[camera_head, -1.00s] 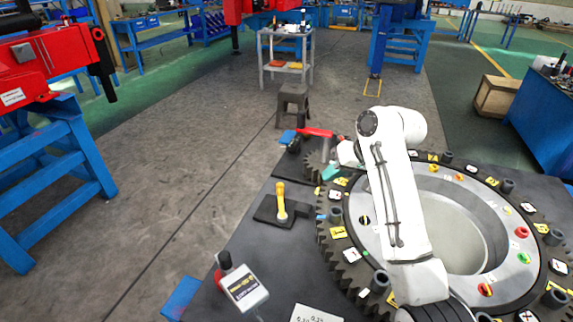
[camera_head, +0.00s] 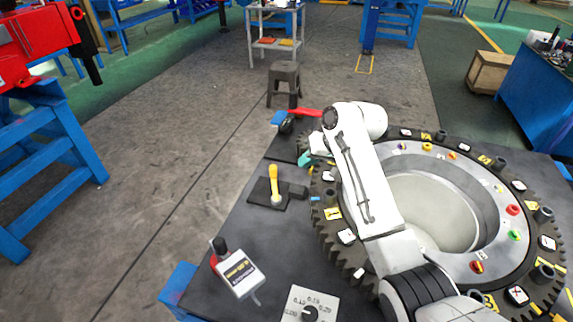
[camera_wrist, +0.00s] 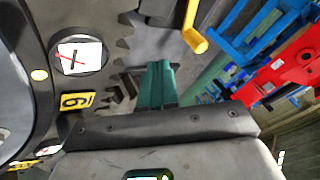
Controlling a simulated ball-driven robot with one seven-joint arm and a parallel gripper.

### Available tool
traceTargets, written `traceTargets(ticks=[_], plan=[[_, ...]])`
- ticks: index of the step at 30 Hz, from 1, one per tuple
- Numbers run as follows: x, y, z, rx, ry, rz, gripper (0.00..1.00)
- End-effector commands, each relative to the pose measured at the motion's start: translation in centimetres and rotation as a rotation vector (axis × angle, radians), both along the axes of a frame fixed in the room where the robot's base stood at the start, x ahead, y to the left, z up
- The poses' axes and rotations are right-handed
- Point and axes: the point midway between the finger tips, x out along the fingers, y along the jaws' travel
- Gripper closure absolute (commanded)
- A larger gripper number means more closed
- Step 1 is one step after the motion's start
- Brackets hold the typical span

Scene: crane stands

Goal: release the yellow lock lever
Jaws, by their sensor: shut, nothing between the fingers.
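The yellow lock lever (camera_head: 273,183) stands nearly upright on a black base plate (camera_head: 259,199) at the left part of the dark table. Its rounded yellow end also shows at the top of the wrist view (camera_wrist: 194,36). My gripper (camera_head: 305,159) has teal fingers and is beyond and to the right of the lever, partly hidden by my white arm. In the wrist view the teal fingers (camera_wrist: 157,84) are together and empty. A gap separates them from the lever.
A large toothed ring (camera_head: 333,235) with labels and knobs fills the table's right side. A red-handled tool (camera_head: 303,112) lies at the far edge. A white box with a red-black knob (camera_head: 238,273) and a dial plate (camera_head: 311,304) are nearer. A stool (camera_head: 284,82) stands beyond.

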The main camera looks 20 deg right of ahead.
Motion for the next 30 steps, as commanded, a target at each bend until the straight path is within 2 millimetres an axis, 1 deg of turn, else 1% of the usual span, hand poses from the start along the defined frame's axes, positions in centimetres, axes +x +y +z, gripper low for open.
traceTargets(ticks=[1,5,6,9,13,18,30], plan=[[0.4,0.5,-0.8,-0.001,0.003,0.001,1.0],[1.5,1.3,-2.7,-0.001,0.003,0.0,1.0],[1.6,2.2,-2.2,-0.001,0.0,0.003,1.0],[1.9,3.6,-2.3,-0.001,0.0,0.002,1.0],[2.1,4.6,-2.3,-0.001,0.0,0.0,1.0],[2.2,5.1,-2.4,-0.001,-0.001,-0.001,1.0],[2.2,5.2,-2.5,-0.001,-0.001,0.008,1.0]])
